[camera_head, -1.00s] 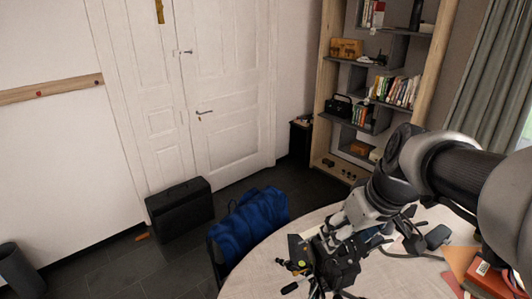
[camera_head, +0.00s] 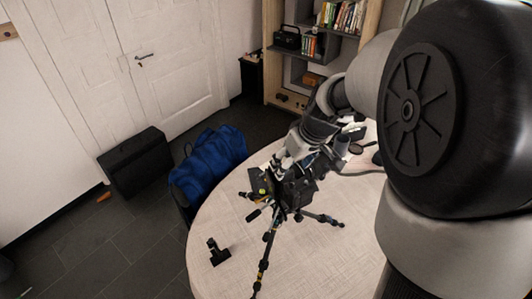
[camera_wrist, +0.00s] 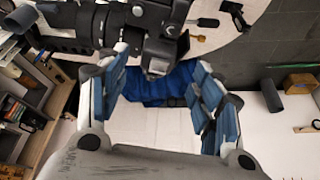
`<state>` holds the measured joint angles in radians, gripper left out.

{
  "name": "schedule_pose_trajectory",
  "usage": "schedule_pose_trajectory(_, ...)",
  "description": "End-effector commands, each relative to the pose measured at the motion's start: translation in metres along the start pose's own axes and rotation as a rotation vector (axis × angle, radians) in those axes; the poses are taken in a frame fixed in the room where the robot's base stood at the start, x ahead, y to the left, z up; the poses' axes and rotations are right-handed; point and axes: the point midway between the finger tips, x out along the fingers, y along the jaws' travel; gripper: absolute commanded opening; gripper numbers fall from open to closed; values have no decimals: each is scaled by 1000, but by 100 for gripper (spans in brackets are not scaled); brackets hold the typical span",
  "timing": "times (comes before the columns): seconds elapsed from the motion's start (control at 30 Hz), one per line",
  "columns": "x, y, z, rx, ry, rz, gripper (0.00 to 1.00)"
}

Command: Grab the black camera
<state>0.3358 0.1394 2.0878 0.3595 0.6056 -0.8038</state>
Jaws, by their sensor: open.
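The black camera (camera_head: 298,191) is mounted on a tripod (camera_head: 267,245) standing on the round table. In the wrist view the black camera (camera_wrist: 165,22) spans the top, with its lens pointing left. My gripper (camera_wrist: 160,65) is open and empty. Its left fingertip overlaps the lower edge of the camera in the picture; whether they touch I cannot tell. The right fingertip is to the right of the camera body. In the head view my gripper (camera_head: 286,160) is right by the camera and partly hides it.
The round table (camera_head: 225,215) has a small black item (camera_head: 217,251) near its left edge. Dark items lie on the table beyond my arm. A blue bag (camera_head: 210,160) and a black case (camera_head: 135,162) are beyond the table. A bookshelf (camera_head: 275,60) stands at the back.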

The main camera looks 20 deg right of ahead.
Motion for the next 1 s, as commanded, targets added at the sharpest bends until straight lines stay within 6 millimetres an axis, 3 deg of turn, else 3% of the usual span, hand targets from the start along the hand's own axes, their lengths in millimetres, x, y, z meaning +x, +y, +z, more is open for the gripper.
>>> schedule_pose_trajectory(0.17, 14, 1, 3, 1, -2, -1, 60)
schedule_pose_trajectory(0.4, 50, 3, 5, 0, -2, -1, 60)
schedule_pose_trajectory(0.67, 52, 4, 4, 0, 0, 1, 60)
schedule_pose_trajectory(1.0, 52, 4, 4, 0, 0, 1, 37)
